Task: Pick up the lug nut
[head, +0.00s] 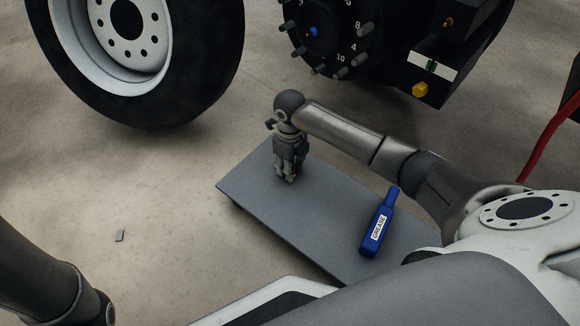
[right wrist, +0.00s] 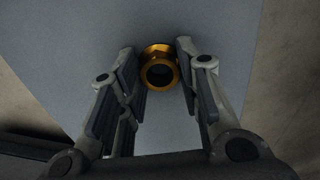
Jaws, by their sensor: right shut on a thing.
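The lug nut (right wrist: 157,54) is a gold-coloured hex nut with a dark round hole, seen in the right wrist view between the two fingertips of my right gripper (right wrist: 157,66). The fingers are shut on its two sides. In the head view my right gripper (head: 288,174) points down over the far left part of a grey board (head: 255,205). There the fingers hide nearly all of the nut, and I cannot tell whether it touches the board. My left gripper is outside the view; only part of that arm shows at lower left.
A blue grease bottle (head: 376,230) lies on the right part of the board. A large wheel (head: 190,90) stands at upper left, and a hub with studs (head: 330,45) is at top centre. A red hose (head: 548,137) hangs at right. A small grey piece (head: 119,236) lies on the floor.

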